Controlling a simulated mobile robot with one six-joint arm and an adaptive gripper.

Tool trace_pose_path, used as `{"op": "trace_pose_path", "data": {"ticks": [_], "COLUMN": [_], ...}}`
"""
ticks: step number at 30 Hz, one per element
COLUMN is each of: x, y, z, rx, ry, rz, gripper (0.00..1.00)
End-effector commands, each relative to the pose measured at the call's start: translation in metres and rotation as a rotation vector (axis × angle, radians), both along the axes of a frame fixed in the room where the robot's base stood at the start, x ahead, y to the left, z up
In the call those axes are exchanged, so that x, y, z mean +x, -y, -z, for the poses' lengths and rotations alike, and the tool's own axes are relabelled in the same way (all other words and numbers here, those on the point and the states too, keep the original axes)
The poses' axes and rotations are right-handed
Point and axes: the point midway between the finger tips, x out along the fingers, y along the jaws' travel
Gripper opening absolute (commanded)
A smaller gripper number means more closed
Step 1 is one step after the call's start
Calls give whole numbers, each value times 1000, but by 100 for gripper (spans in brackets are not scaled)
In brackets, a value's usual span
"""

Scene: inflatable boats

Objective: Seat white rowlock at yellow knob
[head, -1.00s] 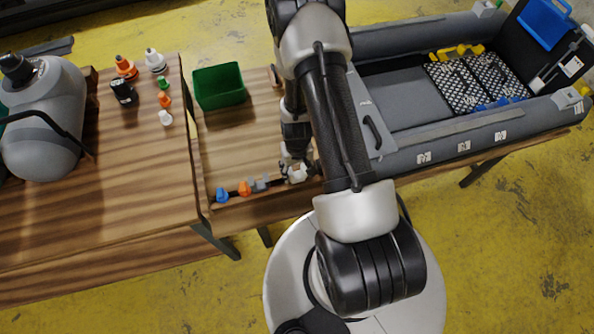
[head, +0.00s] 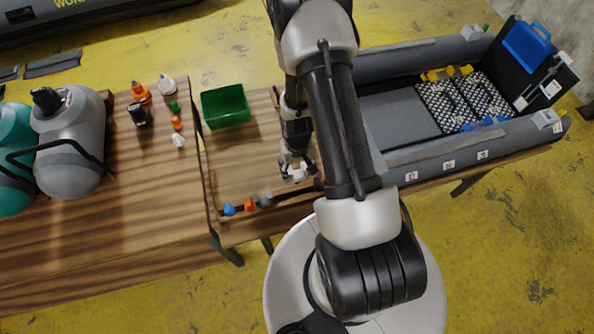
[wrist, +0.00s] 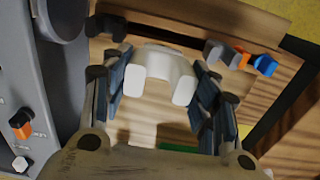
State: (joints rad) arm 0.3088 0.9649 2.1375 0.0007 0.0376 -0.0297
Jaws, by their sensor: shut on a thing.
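My gripper (head: 296,170) is shut on the white rowlock (wrist: 160,74), a U-shaped piece with two prongs. In the wrist view it sits between the two fingers. In the head view the rowlock (head: 293,174) is at the fingertips, over the front part of the wooden table and left of the grey boat (head: 440,167). I cannot pick out a yellow knob for certain; several yellow pieces (head: 447,73) show inside the boat along its far side. My arm hides the boat's left end in the head view.
Blue (head: 229,208), orange (head: 250,204) and grey (head: 265,200) rowlocks stand along the table's front edge. A green bin (head: 225,106) is behind. An orange knob (wrist: 20,122) and a white knob (wrist: 20,165) are on a grey surface at left.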

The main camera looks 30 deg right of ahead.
Motion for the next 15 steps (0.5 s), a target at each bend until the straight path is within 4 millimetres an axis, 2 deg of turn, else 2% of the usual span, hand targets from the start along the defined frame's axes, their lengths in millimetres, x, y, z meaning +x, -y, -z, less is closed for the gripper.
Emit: {"op": "trace_pose_path", "data": {"ticks": [1,6,15], "x": [1,1,0], "y": [0,0,0], "z": [-15,-42,-68], "rx": [-1,-1,0], "ry": [3,2,-1], "rz": [0,0,0], "gripper": [29,29,29]}}
